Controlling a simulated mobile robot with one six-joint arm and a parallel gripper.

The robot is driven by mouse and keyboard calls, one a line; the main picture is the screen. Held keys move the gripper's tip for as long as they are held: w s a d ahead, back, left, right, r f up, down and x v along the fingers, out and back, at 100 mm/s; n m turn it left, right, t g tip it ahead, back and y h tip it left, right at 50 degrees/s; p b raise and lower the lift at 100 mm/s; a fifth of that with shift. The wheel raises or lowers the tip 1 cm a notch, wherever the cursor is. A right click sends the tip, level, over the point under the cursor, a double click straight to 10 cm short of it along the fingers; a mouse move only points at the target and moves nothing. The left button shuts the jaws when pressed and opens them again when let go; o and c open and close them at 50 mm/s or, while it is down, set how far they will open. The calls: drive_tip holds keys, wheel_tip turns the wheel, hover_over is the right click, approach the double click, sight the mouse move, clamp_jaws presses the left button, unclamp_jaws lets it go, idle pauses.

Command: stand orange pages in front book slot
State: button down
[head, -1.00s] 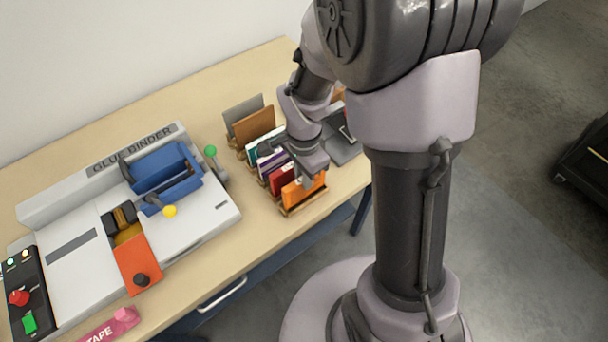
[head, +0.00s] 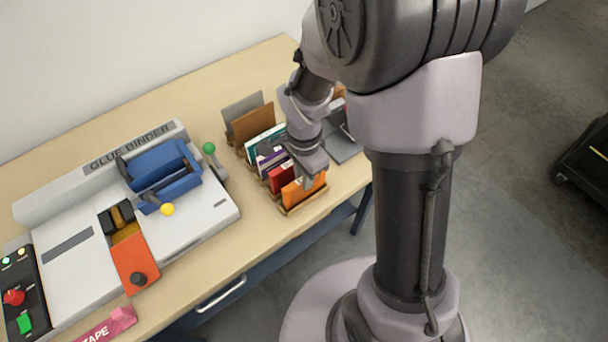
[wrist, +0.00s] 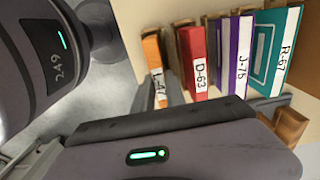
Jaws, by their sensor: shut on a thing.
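The orange pages (head: 297,193) stand upright in the front slot of the wooden book rack (head: 305,206). In the wrist view the orange pages (wrist: 152,55) show a white spine label reading L-47. My gripper (head: 311,181) is at the pages' right end and is shut on them. In the wrist view part of my gripper (wrist: 172,90) is beside the label, and its body covers the lower part of the picture. The foot of the pages in the slot is partly hidden.
Behind the orange pages stand a red book (wrist: 192,62), a purple book (wrist: 235,55) and a teal book (wrist: 275,50), then brown and grey boards (head: 254,124). A glue binder (head: 75,220) fills the table's left. Pink tape (head: 108,325) lies near the front edge.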

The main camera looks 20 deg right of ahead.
drive_tip(key=c, duration=1.6)
unclamp_jaws()
drive_tip(key=shift+c, duration=0.2)
wheel_tip(320, 180, up, 11)
drive_tip(key=p, duration=0.8)
